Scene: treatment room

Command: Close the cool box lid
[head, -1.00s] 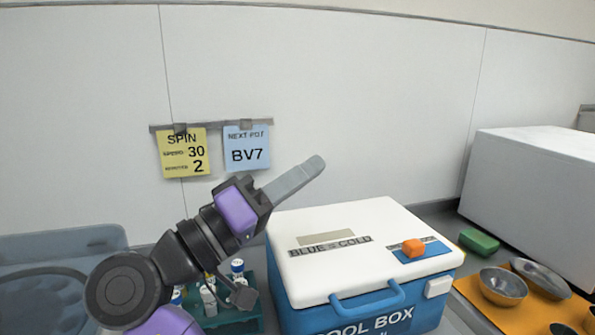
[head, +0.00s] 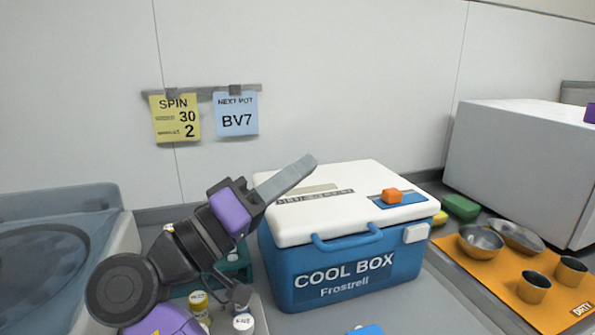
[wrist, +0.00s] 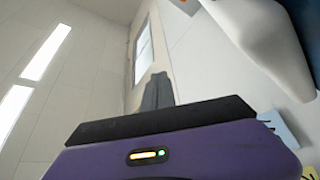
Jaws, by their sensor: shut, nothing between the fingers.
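The cool box (head: 345,275) stands on the bench, a blue body with "COOL BOX Frostrell" on its front and a blue handle. Its white lid (head: 330,215) lies flat over the top and looks shut in the head view. A small orange block (head: 391,196) is on the blue patch on the lid. My gripper (head: 305,165) is shut and empty, its fingers pointing up and right, in front of or above the lid's left back part; the exact gap cannot be told. In the wrist view the shut fingers (wrist: 157,92) point away, with a white edge, probably the lid, at upper right.
Several small bottles (head: 199,303) and a green rack (head: 236,265) stand left of the box, near my arm. An orange mat (head: 505,282) with metal bowls and cups lies right, before a white cabinet (head: 520,160).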

